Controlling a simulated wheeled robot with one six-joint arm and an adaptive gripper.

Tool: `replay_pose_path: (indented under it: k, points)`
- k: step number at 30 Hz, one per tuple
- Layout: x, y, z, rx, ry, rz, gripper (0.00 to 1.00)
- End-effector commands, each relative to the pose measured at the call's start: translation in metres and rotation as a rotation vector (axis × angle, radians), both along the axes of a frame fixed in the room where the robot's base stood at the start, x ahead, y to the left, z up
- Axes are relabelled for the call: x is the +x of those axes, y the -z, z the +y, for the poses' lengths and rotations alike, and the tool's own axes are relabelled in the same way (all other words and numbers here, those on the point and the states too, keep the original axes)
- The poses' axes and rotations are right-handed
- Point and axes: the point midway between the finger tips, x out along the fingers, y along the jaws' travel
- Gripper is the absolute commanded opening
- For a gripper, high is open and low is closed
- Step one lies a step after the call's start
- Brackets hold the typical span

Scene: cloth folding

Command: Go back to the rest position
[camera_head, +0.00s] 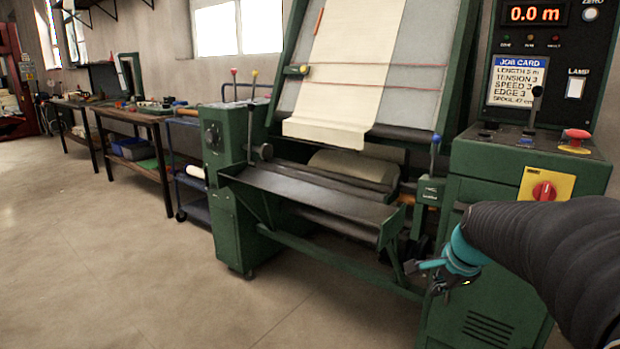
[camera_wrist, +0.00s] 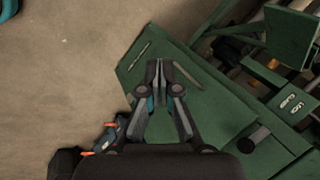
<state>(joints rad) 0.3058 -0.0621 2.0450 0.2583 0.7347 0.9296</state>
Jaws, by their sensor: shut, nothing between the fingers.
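My gripper (camera_head: 439,287) hangs low at the right in the head view, at the end of my dark arm with teal bands. It is in front of the green machine's control cabinet (camera_head: 490,275) and is small and partly hidden there. In the wrist view my gripper (camera_wrist: 159,66) points away from the camera, with its two fingers together and nothing between them. Behind the fingers in that view is a green panel (camera_wrist: 190,75) with bare floor to its left. I cannot tell how far the fingers are from the panel.
A cream cloth (camera_head: 350,65) hangs down the machine's sloped grey board. Below it are a dark tray (camera_head: 315,195) and a roll (camera_head: 352,168). The control panel has a red button (camera_head: 577,134) and a red knob (camera_head: 544,191). Workbenches (camera_head: 125,112) stand at the left. The floor (camera_head: 100,260) in front is clear.

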Motion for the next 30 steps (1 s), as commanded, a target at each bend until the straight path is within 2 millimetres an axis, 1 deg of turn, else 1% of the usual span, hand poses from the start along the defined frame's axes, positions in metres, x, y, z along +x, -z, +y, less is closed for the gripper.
replay_pose_path:
  k: [1,5,6,8,9,11,12,15,18,21,24,27,30]
  points:
    - [-0.015,0.001,0.008,-0.053,-0.105,0.012,0.00]
    - [-0.056,0.005,0.027,-0.200,-0.411,0.049,0.00]
    - [-0.070,0.006,0.033,-0.244,-0.509,0.060,0.00]
    - [-0.093,0.007,0.043,-0.314,-0.659,0.072,0.00]
    - [-0.109,0.009,0.049,-0.360,-0.759,0.081,0.00]
    - [-0.131,0.011,0.058,-0.421,-0.891,0.089,0.00]
    - [-0.145,0.012,0.063,-0.456,-0.967,0.093,0.00]
    - [-0.177,0.015,0.074,-0.532,-1.110,0.093,0.00]
    - [-0.203,0.016,0.084,-0.581,-1.171,0.079,0.00]
    - [-0.218,0.013,0.092,-0.620,-1.195,0.045,0.00]
    - [-0.227,0.006,0.099,-0.648,-1.209,0.003,0.00]
    - [-0.229,-0.002,0.103,-0.670,-1.217,-0.032,0.00]
    - [-0.230,-0.004,0.107,-0.676,-1.226,-0.045,0.00]
